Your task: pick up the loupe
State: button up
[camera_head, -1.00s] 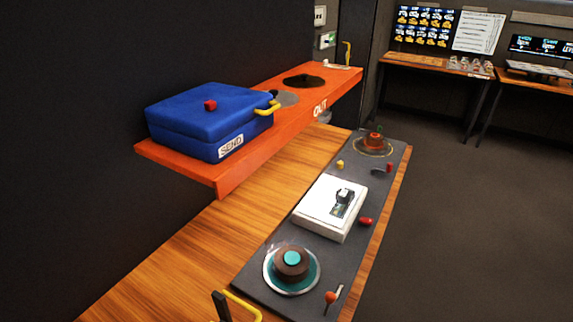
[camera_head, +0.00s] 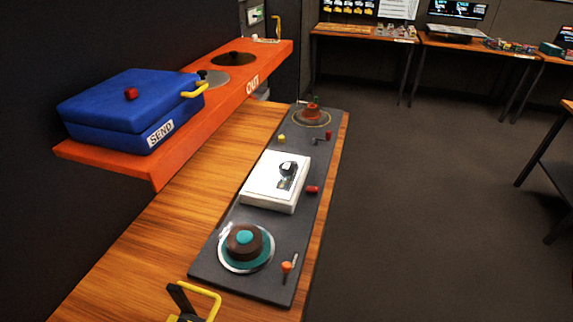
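A small dark object with a pale glint on top, apparently the loupe (camera_head: 288,168), stands on the white box (camera_head: 262,190) on the desk panel. A small dark, greenish strip lies just below it on the box top. The detail is too small to tell its exact shape.
A blue case (camera_head: 130,108) sits on an orange shelf (camera_head: 273,52) at left. Open floor lies right.

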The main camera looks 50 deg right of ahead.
aim_at(285, 170)
jog(key=l, duration=0.8)
jog(key=k+l, duration=0.1)
jog(key=l, duration=0.7)
jog(key=u, duration=0.05)
